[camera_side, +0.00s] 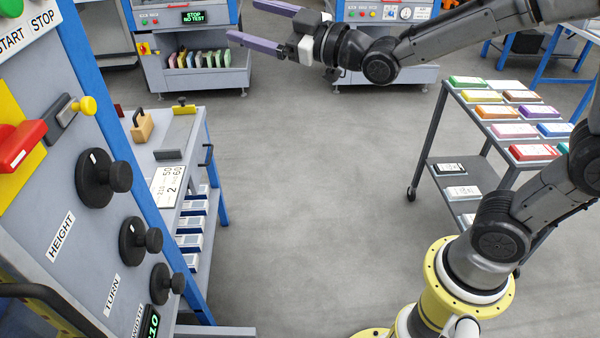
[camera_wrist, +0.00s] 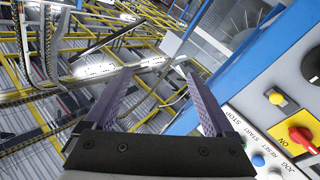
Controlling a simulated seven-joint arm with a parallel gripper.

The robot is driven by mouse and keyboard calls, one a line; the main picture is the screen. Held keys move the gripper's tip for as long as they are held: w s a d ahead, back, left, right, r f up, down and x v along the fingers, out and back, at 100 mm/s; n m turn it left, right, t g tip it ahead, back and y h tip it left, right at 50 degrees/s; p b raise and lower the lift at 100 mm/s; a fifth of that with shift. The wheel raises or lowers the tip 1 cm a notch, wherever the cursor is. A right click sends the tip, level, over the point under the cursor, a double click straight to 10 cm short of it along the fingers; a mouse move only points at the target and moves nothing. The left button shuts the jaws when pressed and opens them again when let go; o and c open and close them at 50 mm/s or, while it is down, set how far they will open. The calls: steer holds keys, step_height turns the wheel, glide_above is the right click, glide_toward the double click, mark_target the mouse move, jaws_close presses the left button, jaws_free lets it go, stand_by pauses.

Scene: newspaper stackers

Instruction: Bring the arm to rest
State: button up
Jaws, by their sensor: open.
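My gripper (camera_side: 254,26) is at the top middle of the side view, raised high above the floor and pointing left. Its two long purple fingers are spread apart with nothing between them. In the wrist view my gripper (camera_wrist: 160,95) also shows both fingers apart and empty, with the overhead structure and pipes behind them. My arm reaches in from the right, from a yellow base ring at the lower right of the side view. No fingertip touches anything that I can see.
A control panel (camera_side: 60,195) with knobs stands at the left; its workbench (camera_side: 183,130) is beside it. A cart (camera_side: 450,120) with coloured packs stands at the right. Machines (camera_side: 192,50) line the back. The middle floor (camera_side: 310,180) is clear.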

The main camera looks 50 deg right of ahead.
steer(key=s+d+f+m+g+h, duration=0.2)
steer(key=s+d+f+m+g, duration=0.15)
steer(key=s, duration=0.65)
steer(key=s+d+f+m+g+h, duration=0.2)
steer(key=s+d+g+h, duration=0.15)
steer(key=s, duration=0.55)
steer(key=s+f+m+g+y, duration=0.1)
steer(key=s+f+m+g, duration=0.1)
steer(key=s+f+g, duration=0.4)
steer(key=s+f, duration=0.4)
steer(key=shift+s+d+f, duration=0.15)
steer(key=shift+s+d, duration=0.1)
steer(key=shift+s, duration=0.1)
